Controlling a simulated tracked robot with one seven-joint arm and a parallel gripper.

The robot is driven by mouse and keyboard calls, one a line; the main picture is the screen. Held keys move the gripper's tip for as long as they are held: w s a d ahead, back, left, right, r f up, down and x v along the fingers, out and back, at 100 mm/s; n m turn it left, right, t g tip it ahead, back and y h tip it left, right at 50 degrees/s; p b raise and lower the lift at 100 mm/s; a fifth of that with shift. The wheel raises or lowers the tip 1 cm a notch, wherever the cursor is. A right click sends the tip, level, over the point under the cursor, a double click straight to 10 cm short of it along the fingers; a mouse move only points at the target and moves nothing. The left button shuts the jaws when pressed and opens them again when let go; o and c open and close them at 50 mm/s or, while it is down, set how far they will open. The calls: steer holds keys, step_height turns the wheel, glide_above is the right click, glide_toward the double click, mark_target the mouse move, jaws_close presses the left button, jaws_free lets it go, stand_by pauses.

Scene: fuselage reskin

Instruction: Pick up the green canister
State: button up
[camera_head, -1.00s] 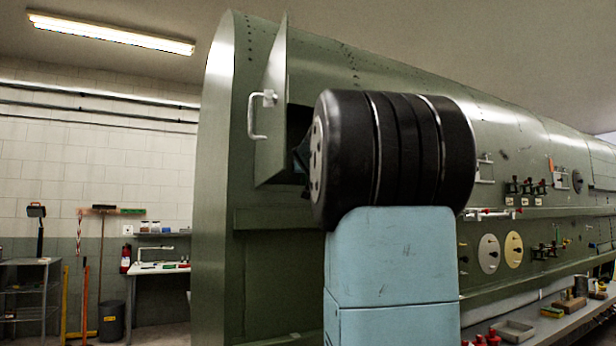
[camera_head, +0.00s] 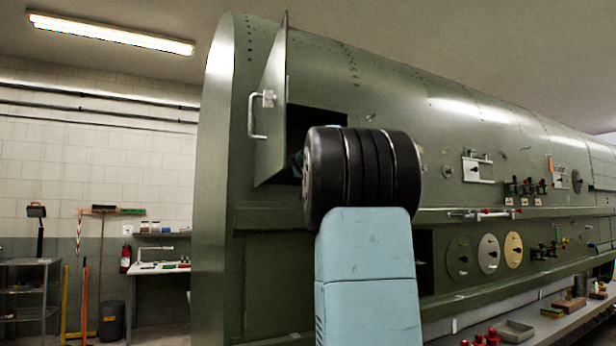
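I see no green canister in this view. My gripper is hidden; only my arm's black ribbed joint and pale blue link show, in front of the opening. The dark green fuselage (camera_head: 400,95) fills the middle and right. A hatch door (camera_head: 270,110) with a metal handle stands open at the left of a dark square opening (camera_head: 318,118). A dark part of my arm shows at the opening's lower left, and the inside is too dark to make out.
A second dark opening (camera_head: 425,262) lies low, right of my arm. Round cover plates (camera_head: 488,253) and small clamps sit on the fuselage side. A bench (camera_head: 575,322) with a grey tray (camera_head: 514,331) runs along the lower right. A white table (camera_head: 160,268) stands far left.

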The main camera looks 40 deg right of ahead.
steer(key=c, duration=1)
steer(key=shift+c, duration=0.6)
steer(key=shift+r, duration=0.1)
